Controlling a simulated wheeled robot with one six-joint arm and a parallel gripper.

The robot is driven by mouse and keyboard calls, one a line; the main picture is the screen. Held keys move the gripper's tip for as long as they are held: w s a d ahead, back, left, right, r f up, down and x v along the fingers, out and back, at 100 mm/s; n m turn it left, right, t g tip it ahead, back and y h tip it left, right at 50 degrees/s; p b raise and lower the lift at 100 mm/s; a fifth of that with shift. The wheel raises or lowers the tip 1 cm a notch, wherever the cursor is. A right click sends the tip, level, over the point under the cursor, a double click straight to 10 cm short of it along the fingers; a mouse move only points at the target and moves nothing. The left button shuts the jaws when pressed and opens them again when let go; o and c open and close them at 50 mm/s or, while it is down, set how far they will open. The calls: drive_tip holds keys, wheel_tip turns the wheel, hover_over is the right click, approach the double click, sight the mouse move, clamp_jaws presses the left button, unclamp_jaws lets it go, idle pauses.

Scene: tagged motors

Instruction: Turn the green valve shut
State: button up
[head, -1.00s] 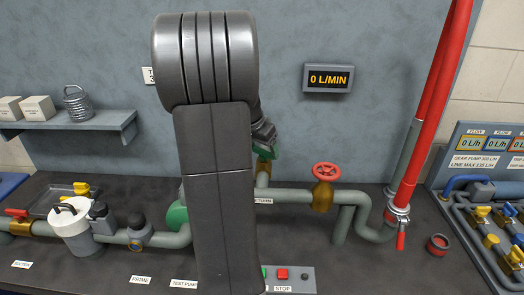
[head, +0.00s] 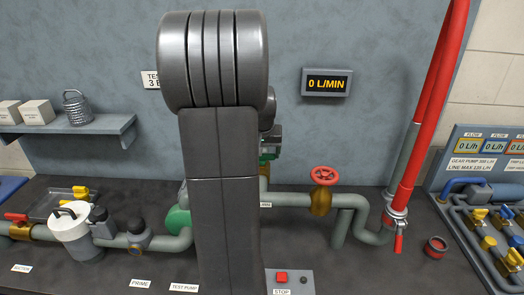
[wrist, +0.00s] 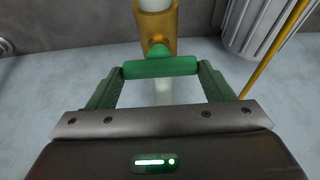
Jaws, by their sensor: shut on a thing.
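The green valve's handle (wrist: 160,67) is a short green bar in the wrist view, in front of a brass valve body (wrist: 156,28). My gripper (wrist: 160,75) has green-padded fingers, one at each end of the bar, and is shut on it. In the head view my arm hides most of the green valve. My gripper (head: 269,150) shows there only in part, just right of my arm, above the pipe.
A red handwheel (head: 325,174) on a brass valve stands right of my arm. A thick red hose (head: 432,95) rises further right. The flow display (head: 327,82) reads 0 L/MIN. A stop panel (head: 290,280) lies in front, and a white-lidded strainer (head: 72,222) stands left.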

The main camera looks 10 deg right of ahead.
idle(0.4)
drive_tip(key=o, duration=1)
drive_tip(key=b+v, duration=0.1)
drive_tip(key=v, duration=1.3)
drive_tip(key=shift+w, duration=0.15)
drive_tip(key=shift+f, duration=0.1)
drive_tip(key=p+x, duration=0.1)
drive_tip(key=x, duration=1.2)
drive_tip(key=shift+f, duration=0.4)
drive_tip(key=shift+r, duration=0.1)
